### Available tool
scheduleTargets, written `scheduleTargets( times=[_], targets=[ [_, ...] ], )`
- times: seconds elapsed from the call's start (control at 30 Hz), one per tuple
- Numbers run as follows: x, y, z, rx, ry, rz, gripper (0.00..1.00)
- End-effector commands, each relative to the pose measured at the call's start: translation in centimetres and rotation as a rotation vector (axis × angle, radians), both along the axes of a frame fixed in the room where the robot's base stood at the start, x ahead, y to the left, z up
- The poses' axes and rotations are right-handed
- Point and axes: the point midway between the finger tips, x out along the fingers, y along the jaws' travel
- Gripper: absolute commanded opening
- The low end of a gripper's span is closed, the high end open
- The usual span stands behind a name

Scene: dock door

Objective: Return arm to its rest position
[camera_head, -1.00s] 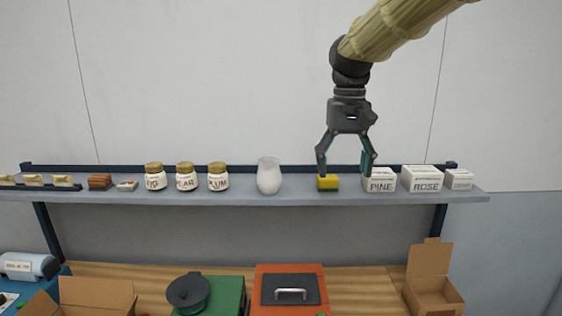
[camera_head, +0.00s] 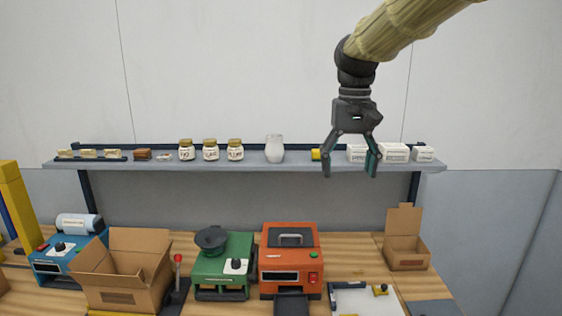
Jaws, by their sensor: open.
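My gripper (camera_head: 350,172) hangs from my tan-sleeved arm at the upper right, pointing down. Its two dark fingers are spread apart with nothing between them. Part of these is hidden behind the fingers. I cannot tell any contact with the shelf items; the gripper looks nearer to me than the shelf.
The shelf also bears jars (camera_head: 211,150), a white vase (camera_head: 275,149) and white boxes (camera_head: 394,152). Below, the wooden bench (camera_head: 345,246) holds a blue machine (camera_head: 60,262), green machine (camera_head: 222,272), orange machine (camera_head: 290,262), and open cartons (camera_head: 120,280) and (camera_head: 407,255). Blank wall stands above the shelf.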

Motion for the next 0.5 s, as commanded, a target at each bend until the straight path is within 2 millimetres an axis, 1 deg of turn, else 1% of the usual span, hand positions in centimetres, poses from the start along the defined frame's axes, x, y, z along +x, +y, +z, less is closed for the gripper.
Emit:
scheduleTargets(
  times=[0.03,0.1,0.27,0.37,0.47,0.5],
  targets=[
    [0.0,0.0,0.0,0.0,0.0,0.0,0.74],
    [0.3,0.0,-1.7,0.003,0.004,0.001,0.74],
    [1.0,0.2,-4.8,0.011,0.005,0.007,0.74],
    [1.4,0.3,-7.1,0.017,0.006,0.008,0.74],
    [1.7,0.2,-9.8,0.023,0.009,0.009,0.74],
    [1.9,0.1,-11.1,0.026,0.008,0.008,0.74]
  ],
)
